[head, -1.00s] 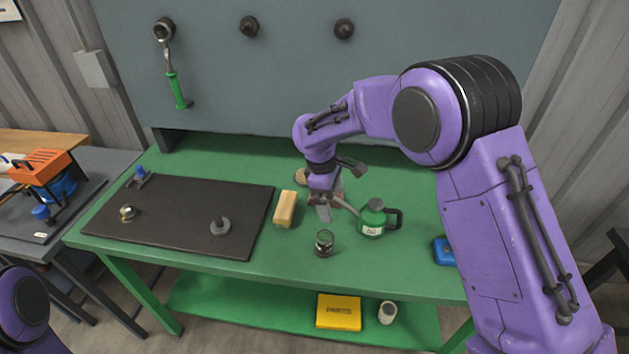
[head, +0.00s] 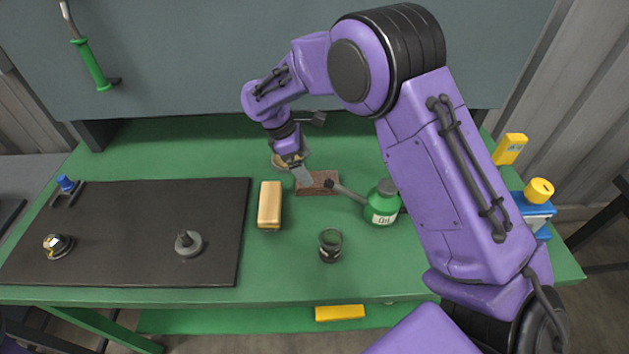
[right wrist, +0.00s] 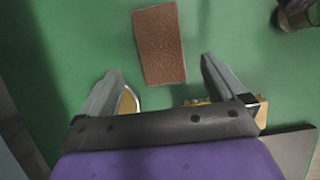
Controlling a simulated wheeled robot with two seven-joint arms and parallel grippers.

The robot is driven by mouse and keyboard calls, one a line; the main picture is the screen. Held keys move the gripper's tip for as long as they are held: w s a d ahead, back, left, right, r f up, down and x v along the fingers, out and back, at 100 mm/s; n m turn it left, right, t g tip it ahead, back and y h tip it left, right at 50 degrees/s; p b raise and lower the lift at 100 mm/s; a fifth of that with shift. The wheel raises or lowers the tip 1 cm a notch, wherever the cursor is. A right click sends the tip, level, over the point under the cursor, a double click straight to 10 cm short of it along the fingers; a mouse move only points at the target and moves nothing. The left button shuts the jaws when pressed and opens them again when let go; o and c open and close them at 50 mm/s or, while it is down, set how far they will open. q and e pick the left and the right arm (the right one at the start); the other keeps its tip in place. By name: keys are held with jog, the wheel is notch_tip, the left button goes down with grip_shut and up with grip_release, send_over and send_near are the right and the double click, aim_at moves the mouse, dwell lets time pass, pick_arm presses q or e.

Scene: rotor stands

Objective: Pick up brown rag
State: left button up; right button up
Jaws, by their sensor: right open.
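The brown rag (head: 318,183) is a flat patterned rectangle on the green table, left of the oil can. It also shows in the right wrist view (right wrist: 159,45), at the top, ahead of the fingers. My right gripper (head: 301,176) is at the rag's left edge in the head view. In the right wrist view my right gripper (right wrist: 161,68) is open and empty, one finger to each side of the rag's line. I cannot tell its height over the table. My left gripper is out of view.
A green oil can (head: 382,203) has its spout reaching towards the rag. A wood-backed brush or block (head: 270,205) and a small dark jar (head: 331,246) stand nearby. A round tan-and-grey thing (head: 290,158) lies behind my right gripper. A dark mat (head: 130,220) covers the table's left.

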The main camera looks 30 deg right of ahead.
aim_at(316, 180)
jog(key=p+x, duration=0.1)
jog(key=x, duration=0.5)
jog(key=shift+s+d+f+p, duration=0.1)
jog(key=shift+d+p, duration=0.1)
jog(key=shift+p, duration=0.2)
jog(key=shift+c, duration=0.9)
jog(key=shift+s+a, duration=0.1)
jog(key=c, duration=0.9)
